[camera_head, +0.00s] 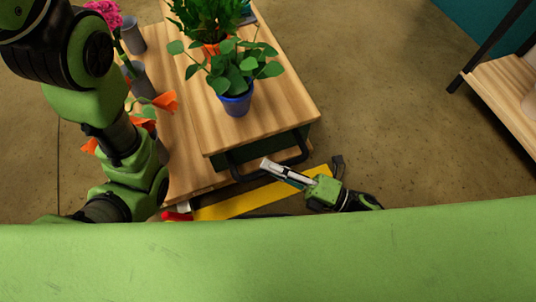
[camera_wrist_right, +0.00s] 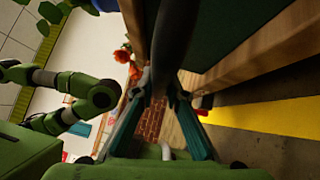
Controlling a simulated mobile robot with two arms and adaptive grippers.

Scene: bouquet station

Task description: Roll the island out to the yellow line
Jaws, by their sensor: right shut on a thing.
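The island (camera_head: 277,110) has a light wood top and a dark body, with a black bar handle (camera_head: 295,158) on its near side. My right gripper (camera_head: 267,164) reaches in from the lower right and is shut on this handle. In the right wrist view the dark bar (camera_wrist_right: 174,45) runs between the fingers of my right gripper (camera_wrist_right: 161,96). The yellow line (camera_head: 240,204) lies on the floor just in front of the island's near side, partly behind the gripper and my green body. My left arm shows at the left, but its gripper does not show.
A blue pot (camera_head: 236,104) with a leafy plant stands on the island, with another plant behind it. A lower wooden surface (camera_head: 180,150) with vases and flowers adjoins at the left. A wooden shelf unit (camera_head: 508,92) stands at the right. Floor between is clear.

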